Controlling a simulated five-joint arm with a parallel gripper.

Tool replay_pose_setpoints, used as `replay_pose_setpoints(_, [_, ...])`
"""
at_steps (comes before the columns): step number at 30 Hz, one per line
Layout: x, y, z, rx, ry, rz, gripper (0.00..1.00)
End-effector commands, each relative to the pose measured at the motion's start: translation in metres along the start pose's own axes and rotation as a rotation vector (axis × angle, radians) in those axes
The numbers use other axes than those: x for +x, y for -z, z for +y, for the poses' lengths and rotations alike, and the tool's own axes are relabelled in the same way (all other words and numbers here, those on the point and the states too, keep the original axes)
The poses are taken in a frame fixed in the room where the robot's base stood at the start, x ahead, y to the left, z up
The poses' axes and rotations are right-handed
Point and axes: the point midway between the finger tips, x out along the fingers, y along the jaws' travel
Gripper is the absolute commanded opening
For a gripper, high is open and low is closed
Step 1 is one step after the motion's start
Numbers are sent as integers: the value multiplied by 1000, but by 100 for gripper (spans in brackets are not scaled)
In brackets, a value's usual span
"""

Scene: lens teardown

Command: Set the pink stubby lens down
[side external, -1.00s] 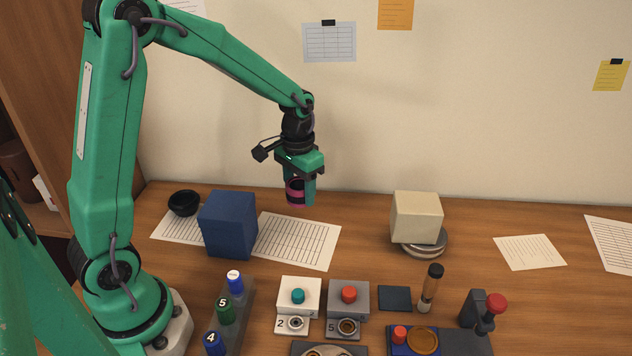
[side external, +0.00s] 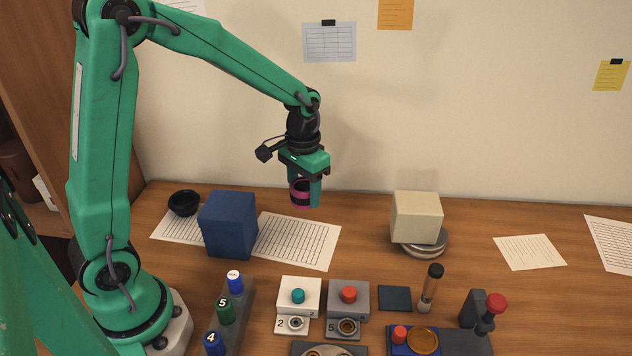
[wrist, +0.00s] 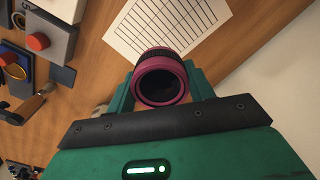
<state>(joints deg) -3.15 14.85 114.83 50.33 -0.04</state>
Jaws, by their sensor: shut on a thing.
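The pink stubby lens (side external: 300,194) is a short cylinder with pink rims and a dark band. My gripper (side external: 306,190) is shut on it and holds it in the air above the back of the desk, to the right of the blue box. In the wrist view the lens (wrist: 161,80) sits between the two green fingers of my gripper (wrist: 160,90), its dark open end facing the camera. A printed sheet (wrist: 150,28) shows beyond it. The lens does not touch the desk.
A blue box (side external: 229,225) stands left of the lens on printed sheets (side external: 297,241). A cream box (side external: 416,217) rests on grey discs (side external: 426,248) at right. Button stations (side external: 298,298) and a bottle rack (side external: 240,310) stand in front. The desk between the sheet and cream box is clear.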

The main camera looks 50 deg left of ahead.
Motion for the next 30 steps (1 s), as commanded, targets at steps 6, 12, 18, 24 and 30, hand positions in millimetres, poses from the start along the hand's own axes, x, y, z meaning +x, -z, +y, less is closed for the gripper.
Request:
replay_pose_setpoints(6, [-1, -2, 22, 9, 0, 1, 26])
replay_pose_setpoints(12, [-1, -8, 62, 24, 0, 1, 26])
replay_pose_setpoints(18, [-2, -23, 111, 39, 0, 1, 26])
replay_pose_setpoints(24, [-3, -42, 155, 50, 0, 1, 26])
replay_pose_setpoints(30, [-3, -58, 182, 56, 0, 1, 26])
